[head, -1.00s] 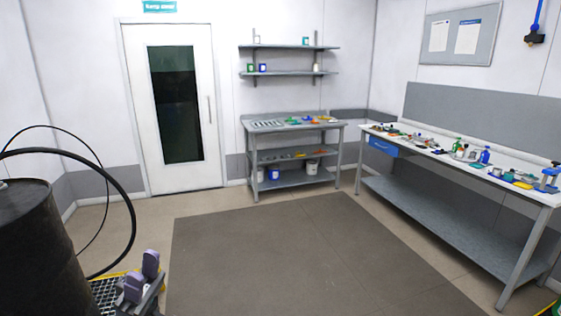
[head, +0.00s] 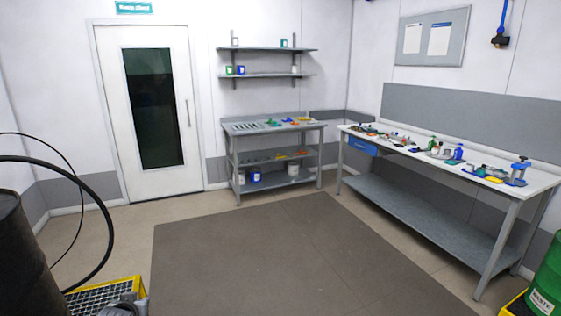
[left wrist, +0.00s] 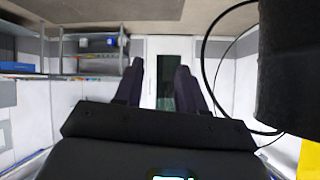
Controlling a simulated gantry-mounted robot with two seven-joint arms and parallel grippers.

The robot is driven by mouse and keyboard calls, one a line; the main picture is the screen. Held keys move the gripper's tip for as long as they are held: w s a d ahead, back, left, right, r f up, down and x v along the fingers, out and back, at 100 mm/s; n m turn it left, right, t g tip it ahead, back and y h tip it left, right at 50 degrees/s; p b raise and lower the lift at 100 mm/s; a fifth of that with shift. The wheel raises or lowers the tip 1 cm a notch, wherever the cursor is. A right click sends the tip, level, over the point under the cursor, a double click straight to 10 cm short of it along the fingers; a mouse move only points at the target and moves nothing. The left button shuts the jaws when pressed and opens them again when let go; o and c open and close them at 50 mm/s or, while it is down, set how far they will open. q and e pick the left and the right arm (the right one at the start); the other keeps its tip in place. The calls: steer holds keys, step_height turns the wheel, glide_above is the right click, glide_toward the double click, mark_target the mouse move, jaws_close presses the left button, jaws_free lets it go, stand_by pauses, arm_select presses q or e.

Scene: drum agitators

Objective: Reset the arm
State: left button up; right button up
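My left gripper (left wrist: 160,82) shows in the left wrist view with its two dark fingers apart and nothing between them. That view is upside down, with the floor at the top. In the head view only a grey part, likely of my left arm, shows at the bottom left edge; the fingers are not clear there. My right gripper is in neither view. A black drum (head: 22,250) with black hoses stands at the left; it is also at the right of the left wrist view (left wrist: 290,65), apart from the fingers.
A yellow grated pallet (head: 90,296) lies by the black drum. A green drum (head: 548,275) stands at the right edge. A workbench (head: 400,212) with tools is on the right, a shelved table (head: 275,128) at the back, beside a white door (head: 190,160). The dark floor mat (head: 290,260) is clear.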

arm_select(q)
steer(key=s+a+f+m+g, duration=0.2)
steer(key=s+f+g, duration=0.45)
steer(key=s, duration=0.35)
steer(key=s+d+f+m, duration=0.1)
steer(key=s+d+f, duration=0.6)
steer(key=s+d, duration=0.4)
steer(key=s+d+r+h, duration=0.1)
steer(key=s+d, duration=0.3)
steer(key=s, duration=0.4)
steer(key=s+d+r+m+h, duration=0.1)
steer(key=s+d+h, duration=0.15)
steer(key=s, duration=0.55)
steer(key=s+d+r, duration=0.1)
steer(key=s+d, duration=0.3)
steer(key=s, duration=0.4)
step_height(320, 180, up, 38)
steer(key=p, duration=3.8)
steer(key=shift+w+f, duration=0.2)
steer(key=shift+w, duration=0.05)
